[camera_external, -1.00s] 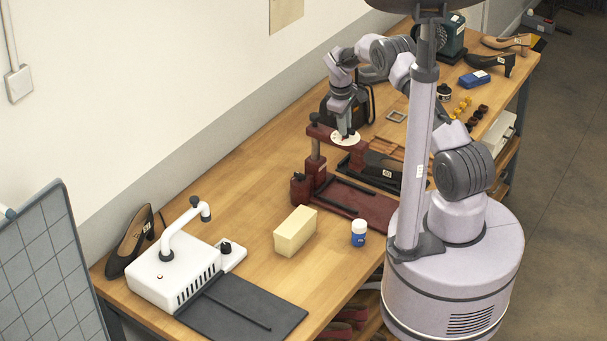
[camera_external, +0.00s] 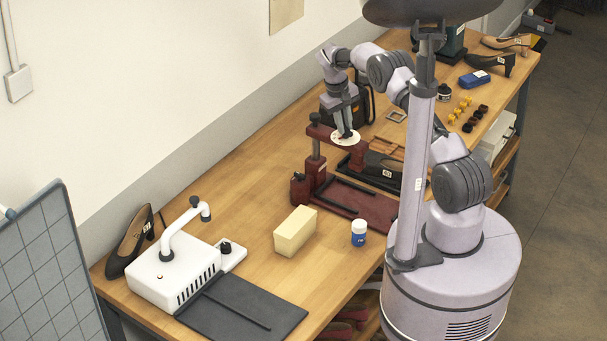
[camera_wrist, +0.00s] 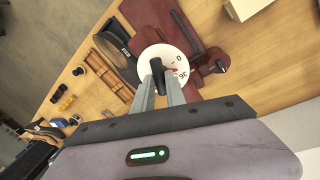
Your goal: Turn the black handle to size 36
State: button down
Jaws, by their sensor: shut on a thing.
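The dark red shoe press (camera_external: 322,131) stands on the workbench, with a round white dial (camera_external: 337,140) on its upper arm. In the wrist view the white dial (camera_wrist: 147,56) shows the marks 0 and 36 on its right side, with a small red mark near them. The black handle (camera_wrist: 157,73) stands at the dial's centre, between my fingers. My gripper (camera_wrist: 160,82) is shut on it from above. In the outside view my gripper (camera_external: 345,132) covers most of the handle, so its exact pointing is hard to read.
A dark shoe (camera_external: 383,167) lies beside the press. A cream block (camera_external: 295,231), a blue-and-white bottle (camera_external: 358,234) and a white machine (camera_external: 172,262) stand nearer the camera. Yellow and dark small pieces lie farther along the bench. Bare wood lies left of the press.

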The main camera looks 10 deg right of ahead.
jog(key=shift+w+m+g, duration=0.1)
jog(key=shift+m+g, duration=0.2)
jog(key=shift+m, duration=1.7)
jog(key=c, duration=1.4)
grip_release()
jog(key=shift+o, duration=0.2)
jog(key=a+r+p, duration=0.3)
jog(key=r+p, duration=0.1)
jog(key=r, duration=1.3)
jog(key=shift+a, duration=0.2)
